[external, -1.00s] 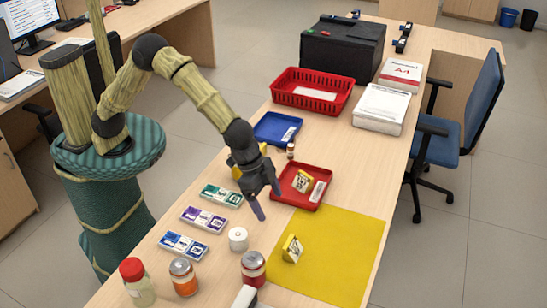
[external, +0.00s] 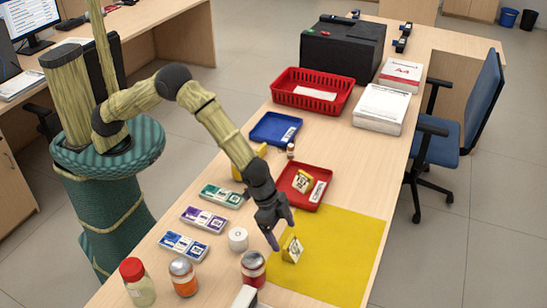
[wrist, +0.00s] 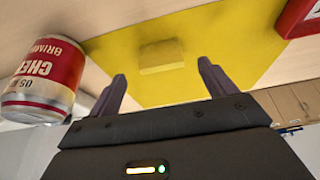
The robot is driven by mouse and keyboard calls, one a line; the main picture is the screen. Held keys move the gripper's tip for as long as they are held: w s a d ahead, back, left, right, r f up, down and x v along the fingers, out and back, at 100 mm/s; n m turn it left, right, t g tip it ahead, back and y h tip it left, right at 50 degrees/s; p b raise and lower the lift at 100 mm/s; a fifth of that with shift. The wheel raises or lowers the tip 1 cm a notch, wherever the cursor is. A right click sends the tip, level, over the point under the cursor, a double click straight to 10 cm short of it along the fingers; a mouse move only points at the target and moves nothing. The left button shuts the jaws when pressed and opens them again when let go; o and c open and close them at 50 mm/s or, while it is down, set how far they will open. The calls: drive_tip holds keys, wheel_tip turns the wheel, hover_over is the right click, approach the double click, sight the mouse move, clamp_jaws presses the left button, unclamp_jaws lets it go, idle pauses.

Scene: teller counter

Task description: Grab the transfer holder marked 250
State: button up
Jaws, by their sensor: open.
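A small yellow holder with a white marked face (external: 292,249) stands on the yellow mat (external: 340,250); its marking is too small to read. A similar yellow holder (external: 302,182) sits in the red tray (external: 312,203), its number also unclear. Another yellow thing (external: 236,172) is partly hidden behind my arm. My gripper (external: 281,234) is open and empty, fingers pointing down close beside the holder on the mat. In the wrist view that holder (wrist: 162,56) shows as a plain yellow block ahead of my open fingertips (wrist: 162,76), lying between their lines.
A red-labelled can (external: 253,268) stands near the mat's left edge and shows in the wrist view (wrist: 42,82). A white roll (external: 238,239), several pill boxes (external: 204,219) and jars stand left. A blue tray (external: 275,129) and red basket (external: 290,93) lie farther back. The mat's right part is clear.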

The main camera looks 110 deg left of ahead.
sight(289, 244)
drive_tip(key=shift+w+f, duration=0.15)
drive_tip(key=shift+f, duration=0.2)
drive_tip(key=shift+p+x, duration=0.4)
drive_tip(key=shift+x, duration=2.2)
drive_tip(key=c, duration=1.1)
drive_tip(key=shift+r, duration=0.15)
wheel_tip(289, 244, up, 10)
drive_tip(key=shift+f+b, duration=0.1)
drive_tip(key=shift+b, duration=0.25)
